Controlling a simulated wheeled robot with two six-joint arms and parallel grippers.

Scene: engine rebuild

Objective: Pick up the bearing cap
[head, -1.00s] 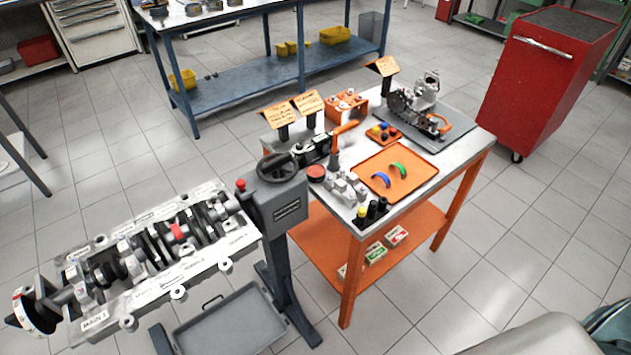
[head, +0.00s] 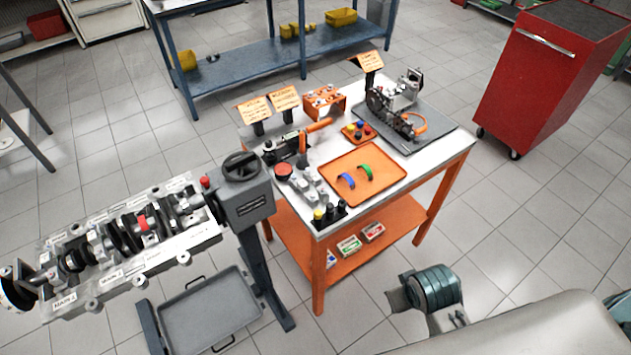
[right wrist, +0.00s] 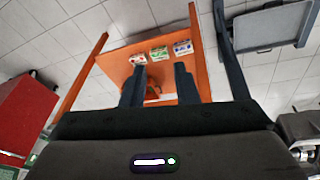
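Several small silver-grey pieces that look like bearing caps (head: 310,186) stand in a group at the near left side of the orange work table (head: 408,190) in the head view. Which one is the cap is too small to tell. An engine block (head: 190,243) with a crankshaft and labelled caps is held on a grey stand (head: 262,245) at the left. My right gripper (right wrist: 159,76) shows in the right wrist view with its two fingers apart and nothing between them; the table's lower shelf shows beyond. My left gripper is out of view.
An orange tray (head: 384,190) holds blue and green curved shells. Black cylinders and a yellow-topped one (head: 318,214) stand at the near table corner. A red cabinet (head: 540,85) stands right. A grey tray (head: 215,315) sits low by the stand.

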